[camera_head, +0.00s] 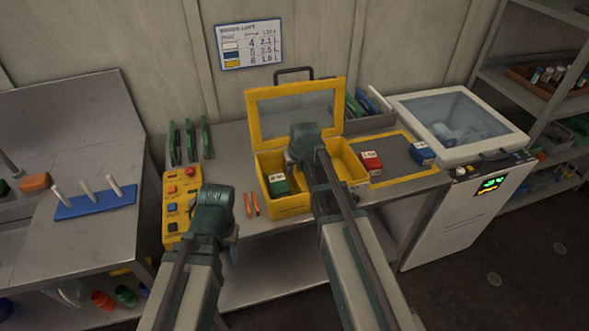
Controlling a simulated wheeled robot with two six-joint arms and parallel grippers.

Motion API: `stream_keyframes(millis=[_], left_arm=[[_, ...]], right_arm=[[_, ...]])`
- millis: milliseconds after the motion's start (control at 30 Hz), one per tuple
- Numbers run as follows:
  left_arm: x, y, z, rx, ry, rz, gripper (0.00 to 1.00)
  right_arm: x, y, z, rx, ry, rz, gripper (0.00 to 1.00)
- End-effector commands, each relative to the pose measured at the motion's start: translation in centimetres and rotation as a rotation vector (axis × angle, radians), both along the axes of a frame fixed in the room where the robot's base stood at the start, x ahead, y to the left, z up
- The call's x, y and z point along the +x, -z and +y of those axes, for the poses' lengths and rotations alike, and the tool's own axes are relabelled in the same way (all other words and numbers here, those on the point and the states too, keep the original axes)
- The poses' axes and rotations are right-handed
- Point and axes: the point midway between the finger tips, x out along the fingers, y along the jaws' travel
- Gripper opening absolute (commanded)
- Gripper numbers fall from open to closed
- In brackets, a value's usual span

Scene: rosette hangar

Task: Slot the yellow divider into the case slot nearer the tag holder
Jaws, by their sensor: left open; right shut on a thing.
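The yellow case (290,209) stands open on the bench, its clear-windowed lid (293,104) raised at the back. A green box with a white label (279,184) sits in its left part. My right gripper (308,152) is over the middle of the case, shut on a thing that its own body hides. I cannot tell a yellow divider apart from the yellow case walls, and the slots are hidden. I cannot make out a tag holder for certain. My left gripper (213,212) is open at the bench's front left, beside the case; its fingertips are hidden.
A red box (370,162) and a blue box (422,152) are right of the case around a grey mat (395,157). A yellow button panel (178,190), two orange pens (251,205) and green upright pieces (190,142) lie left. A white machine (455,125) stands right.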

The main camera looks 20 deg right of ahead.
Motion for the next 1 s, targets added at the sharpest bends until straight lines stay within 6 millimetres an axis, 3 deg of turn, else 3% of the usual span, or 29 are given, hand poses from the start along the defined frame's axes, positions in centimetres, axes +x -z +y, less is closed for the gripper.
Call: stream_keyframes(millis=[1000], left_arm=[[0.0,0.62,0.0,0.0,0.0,0.0,0.47]], right_arm=[[0.01,0.62,0.01,0.0,0.0,0.0,0.0]])
